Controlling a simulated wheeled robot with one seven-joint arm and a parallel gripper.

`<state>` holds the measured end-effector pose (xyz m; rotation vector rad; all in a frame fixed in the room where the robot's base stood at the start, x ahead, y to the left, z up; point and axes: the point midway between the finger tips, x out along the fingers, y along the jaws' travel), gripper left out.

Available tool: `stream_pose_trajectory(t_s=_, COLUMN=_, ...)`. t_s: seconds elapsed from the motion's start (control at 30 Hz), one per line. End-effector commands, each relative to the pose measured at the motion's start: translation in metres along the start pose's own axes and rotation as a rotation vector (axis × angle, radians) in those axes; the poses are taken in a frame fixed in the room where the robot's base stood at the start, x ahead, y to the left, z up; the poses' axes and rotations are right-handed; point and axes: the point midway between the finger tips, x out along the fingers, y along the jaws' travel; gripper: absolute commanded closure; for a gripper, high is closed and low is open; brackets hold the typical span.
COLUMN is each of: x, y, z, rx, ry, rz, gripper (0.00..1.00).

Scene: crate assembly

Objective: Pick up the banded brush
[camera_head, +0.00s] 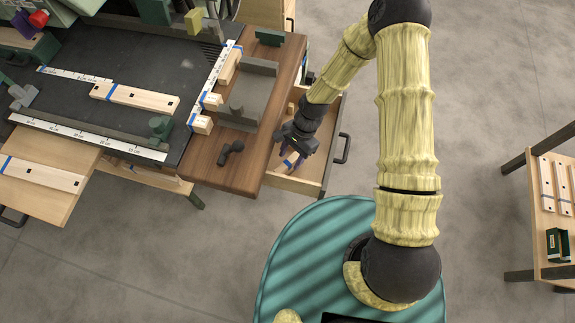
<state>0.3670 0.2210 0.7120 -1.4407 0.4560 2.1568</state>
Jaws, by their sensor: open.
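My gripper (296,150) is open, pointing down into the open drawer (309,184) on the right side of the workbench. A small light piece with a blue mark (288,163) shows in the drawer right by the fingertips. It may be the banded brush, but it is small and partly hidden by my gripper. I cannot tell whether the fingers touch it or straddle it.
The drawer's dark handle (343,148) sticks out on the right. The wooden bench top (232,177) holds blue-banded wood blocks (202,124), a grey metal plate (258,82) and a small dark part (230,152). A shelf (552,195) stands far right. Floor between is clear.

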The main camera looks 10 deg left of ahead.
Motion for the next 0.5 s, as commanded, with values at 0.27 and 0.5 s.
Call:
stream_pose_trajectory(t_s=0.27, x=0.0172, y=0.0003, z=-0.0001, rx=0.001, ry=0.001, rz=0.001, gripper=0.53)
stream_pose_trajectory(t_s=0.5, x=0.0169, y=0.0003, z=-0.0002, rx=0.001, ry=0.0, rz=0.0, gripper=0.53)
